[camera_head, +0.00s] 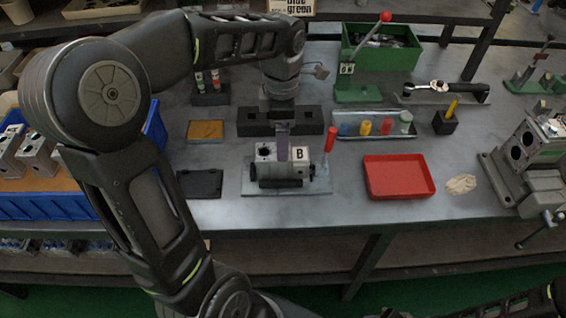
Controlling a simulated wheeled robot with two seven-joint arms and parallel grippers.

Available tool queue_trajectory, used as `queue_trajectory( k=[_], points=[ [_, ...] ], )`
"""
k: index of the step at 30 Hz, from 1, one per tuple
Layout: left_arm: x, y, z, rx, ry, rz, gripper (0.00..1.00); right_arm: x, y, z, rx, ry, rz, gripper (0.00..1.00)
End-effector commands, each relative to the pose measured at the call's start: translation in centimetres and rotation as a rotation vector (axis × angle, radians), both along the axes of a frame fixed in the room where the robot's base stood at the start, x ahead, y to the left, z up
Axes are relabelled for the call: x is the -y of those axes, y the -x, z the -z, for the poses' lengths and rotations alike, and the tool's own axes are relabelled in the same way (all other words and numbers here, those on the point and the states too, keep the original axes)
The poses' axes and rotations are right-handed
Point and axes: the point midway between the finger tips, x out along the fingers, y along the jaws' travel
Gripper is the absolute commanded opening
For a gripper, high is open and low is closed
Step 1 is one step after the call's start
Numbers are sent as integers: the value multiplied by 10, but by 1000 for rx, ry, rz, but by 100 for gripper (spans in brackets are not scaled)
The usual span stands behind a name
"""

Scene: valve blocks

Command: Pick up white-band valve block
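A pale grey valve block (266,151) sits in a vise-like fixture (250,188) at the middle front of the bench, with a white "B" label on its right. My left arm reaches over from the left, and my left gripper (283,150) points down at this block. A narrow purplish finger overlaps the block's middle; whether it touches or grips is unclear. More grey valve blocks (36,153) with dark holes stand in a blue crate (50,207) at the left, partly hidden by my arm. I cannot make out a white band on any block. My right gripper is not in view.
A red-handled lever (330,140) rises at the fixture's right. A red tray (399,177) lies further right, beside a crumpled cloth (461,184). Behind are a tray of coloured pieces (365,127) and a green bin (383,52). A grey machine vise (527,165) stands at the right edge.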

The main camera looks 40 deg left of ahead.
Motion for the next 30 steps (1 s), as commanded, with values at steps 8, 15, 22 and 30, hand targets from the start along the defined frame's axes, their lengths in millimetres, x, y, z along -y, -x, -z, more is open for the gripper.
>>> queue_trajectory(
  k=[8, 15, 22, 30],
  points=[
    [0, 1, 20, -3, 1, 0, 80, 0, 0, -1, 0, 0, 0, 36],
    [0, 0, 27, 0, 0, 0, 80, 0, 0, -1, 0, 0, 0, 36],
    [0, 1, 32, -3, 1, 0, 80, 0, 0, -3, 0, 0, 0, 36],
    [0, 2, 70, -4, 1, 0, 80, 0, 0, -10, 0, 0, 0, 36]
  ],
)
